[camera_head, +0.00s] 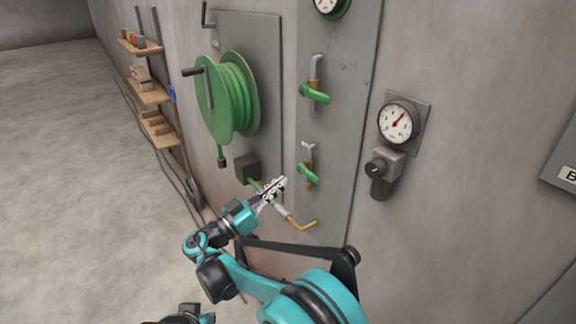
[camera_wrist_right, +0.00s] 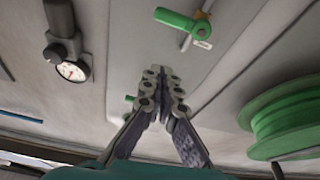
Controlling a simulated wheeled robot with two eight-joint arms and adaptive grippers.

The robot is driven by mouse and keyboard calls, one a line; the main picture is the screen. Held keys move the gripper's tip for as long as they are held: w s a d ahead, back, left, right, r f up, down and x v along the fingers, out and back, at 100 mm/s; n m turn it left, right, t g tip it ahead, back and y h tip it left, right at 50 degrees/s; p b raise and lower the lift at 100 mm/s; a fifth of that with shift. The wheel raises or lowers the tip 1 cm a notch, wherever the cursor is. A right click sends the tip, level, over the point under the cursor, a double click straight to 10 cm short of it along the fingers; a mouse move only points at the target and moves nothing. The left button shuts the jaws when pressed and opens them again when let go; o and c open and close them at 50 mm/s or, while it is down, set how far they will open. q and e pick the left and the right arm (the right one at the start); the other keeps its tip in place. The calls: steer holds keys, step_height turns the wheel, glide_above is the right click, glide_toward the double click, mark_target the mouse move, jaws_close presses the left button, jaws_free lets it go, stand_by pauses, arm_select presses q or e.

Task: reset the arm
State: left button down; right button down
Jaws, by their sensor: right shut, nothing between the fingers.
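My right arm (camera_head: 225,280) reaches up from the bottom of the head view toward the wall panel. Its gripper (camera_head: 281,183) is shut and empty, in front of the panel's lower part, left of and a little below the lower green-handled valve (camera_head: 308,174). In the right wrist view the gripper's fingers (camera_wrist_right: 163,78) meet at their tips with nothing between them. A green valve handle (camera_wrist_right: 180,20) shows beyond the tips in that view. I cannot tell whether the gripper touches anything.
A green hose reel (camera_head: 232,95) hangs left of the grey valve panel (camera_head: 335,130). An upper green valve (camera_head: 314,93) sits on that panel. A gauge (camera_head: 396,123) is to the right. A yellow-tipped hose wand (camera_head: 301,225) hangs below the gripper. Shelves (camera_head: 150,92) stand far left; floor there is open.

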steer(key=s+d+f+n+g+y, duration=0.1)
steer(key=d, duration=0.5)
steer(key=s+d+f+n+g+y, duration=0.1)
steer(key=d+n+g+y, duration=0.1)
steer(key=d, duration=0.4)
steer(key=s+d+f+n+g+y, duration=0.1)
steer(key=s+d+y, duration=0.1)
steer(key=d, duration=0.4)
steer(key=shift+d+f+n+g, duration=0.2)
steer(key=shift+f+n+g, duration=0.1)
steer(key=shift+f+n, duration=0.1)
steer(key=s+d+f+y, duration=0.1)
steer(key=s+d+n+y, duration=0.1)
steer(key=s, duration=0.1)
steer(key=shift+d+f+g, duration=0.4)
steer(key=s+f+n+y, duration=0.1)
steer(key=s+f+y, duration=0.2)
steer(key=s, duration=0.3)
steer(key=s+f+n+y, duration=0.1)
steer(key=s+f+y, duration=0.2)
steer(key=s, duration=0.4)
steer(key=s+a+f+n+y, duration=0.1)
steer(key=s+f+y, duration=0.3)
steer(key=s+f, duration=0.1)
steer(key=shift+s+g, duration=0.3)
steer(key=shift+s, duration=0.6)
